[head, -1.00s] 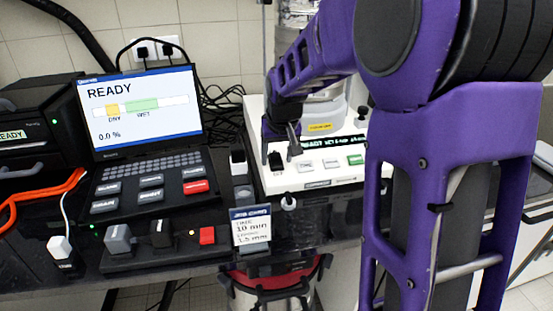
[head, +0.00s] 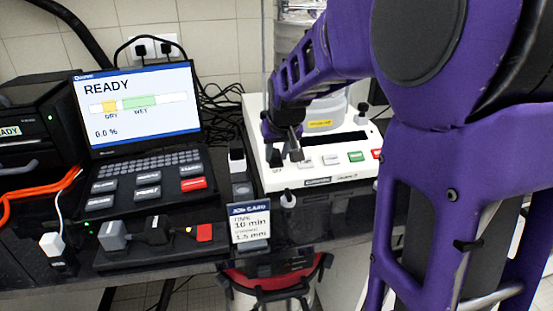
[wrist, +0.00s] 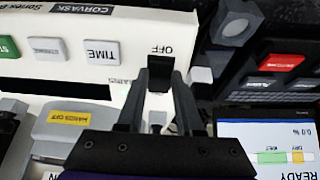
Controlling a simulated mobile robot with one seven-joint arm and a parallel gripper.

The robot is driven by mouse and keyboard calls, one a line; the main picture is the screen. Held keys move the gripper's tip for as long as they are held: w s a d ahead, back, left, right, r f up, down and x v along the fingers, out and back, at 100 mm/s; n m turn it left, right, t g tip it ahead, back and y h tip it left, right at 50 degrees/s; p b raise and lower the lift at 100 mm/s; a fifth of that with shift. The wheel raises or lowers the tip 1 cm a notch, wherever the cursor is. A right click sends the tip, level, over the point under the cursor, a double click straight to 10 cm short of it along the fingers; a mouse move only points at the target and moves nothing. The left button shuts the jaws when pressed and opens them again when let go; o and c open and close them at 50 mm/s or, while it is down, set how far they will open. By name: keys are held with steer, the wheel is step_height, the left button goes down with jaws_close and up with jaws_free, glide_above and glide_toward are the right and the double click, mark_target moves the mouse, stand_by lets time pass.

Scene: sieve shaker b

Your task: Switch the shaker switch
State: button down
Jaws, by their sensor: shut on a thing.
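The white sieve shaker (head: 330,168) stands at the middle right of the head view, with coloured buttons along its front and a dark display strip (head: 335,144). Its black shaker switch (head: 274,158) is at the front left corner of the panel, partly hidden by my gripper (head: 284,144). In the wrist view the switch (wrist: 160,66) sits between the fingertips of my gripper (wrist: 160,76), next to the printed word OFF. My gripper is shut on the switch. The display strip is dark, with no text showing.
A laptop (head: 138,110) reading READY and 0.0 % stands to the left. A job card (head: 250,222) stands before the shaker. A black control box (head: 155,240) with a red button lies at the front left. Orange cables (head: 40,190) run along the left.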

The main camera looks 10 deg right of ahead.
steer(key=shift+s+f+t, duration=0.1)
steer(key=shift+s+t, duration=0.1)
steer(key=shift+t, duration=0.7)
steer(key=c, duration=0.6)
jaws_free()
steer(key=shift+o, duration=0.2)
steer(key=shift+p, duration=0.35)
